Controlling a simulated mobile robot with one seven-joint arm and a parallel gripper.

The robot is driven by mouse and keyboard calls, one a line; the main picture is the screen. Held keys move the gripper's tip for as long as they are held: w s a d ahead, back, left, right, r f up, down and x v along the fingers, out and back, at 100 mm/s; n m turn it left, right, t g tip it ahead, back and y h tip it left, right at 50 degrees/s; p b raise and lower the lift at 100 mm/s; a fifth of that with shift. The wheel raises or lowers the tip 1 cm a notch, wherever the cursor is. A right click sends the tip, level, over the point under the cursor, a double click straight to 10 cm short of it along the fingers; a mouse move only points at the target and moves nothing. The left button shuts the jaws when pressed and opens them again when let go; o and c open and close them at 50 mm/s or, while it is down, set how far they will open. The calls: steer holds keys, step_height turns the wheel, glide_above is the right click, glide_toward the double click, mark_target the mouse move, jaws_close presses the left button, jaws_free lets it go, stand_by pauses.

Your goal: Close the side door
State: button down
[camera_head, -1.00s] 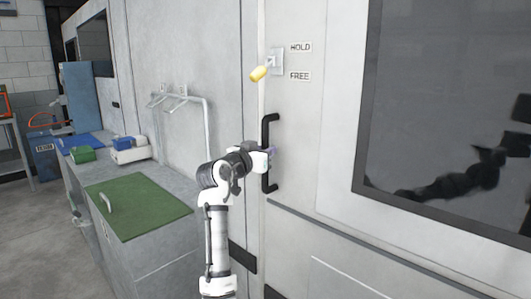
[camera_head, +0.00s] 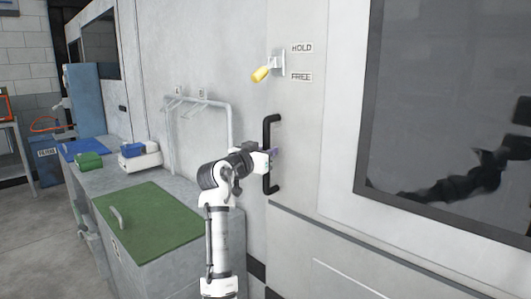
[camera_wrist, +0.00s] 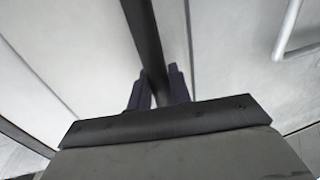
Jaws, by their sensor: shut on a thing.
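The side door (camera_head: 305,150) is a pale grey panel with a large dark window on its right part. A black vertical bar handle (camera_head: 267,125) is fixed near its left edge. My gripper (camera_head: 268,155) is at the middle of the handle, reached from the left by my white and grey arm. In the wrist view the black handle (camera_wrist: 141,35) runs between the two dark fingers of my gripper (camera_wrist: 158,88), which are shut on it. I cannot tell whether the door is flush with the wall beside it.
A yellow-tipped lever (camera_head: 261,74) beside HOLD and FREE labels sits above the handle and points lower left. A white pipe rack (camera_head: 230,125) stands left of the door. A counter with a green lid (camera_head: 150,222), blue mat and small boxes (camera_head: 88,161) lies left of my arm.

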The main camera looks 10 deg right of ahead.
steer(key=shift+w+a+r, duration=0.1)
steer(key=shift+a+r, duration=0.05)
steer(key=shift+a, duration=0.1)
steer(key=c, duration=1.6)
jaws_free()
steer(key=shift+o, duration=1.3)
steer(key=shift+w, duration=0.15)
steer(key=b+v, duration=0.3)
steer(key=v, duration=1.1)
steer(key=shift+b, duration=0.3)
steer(key=shift+d, duration=0.1)
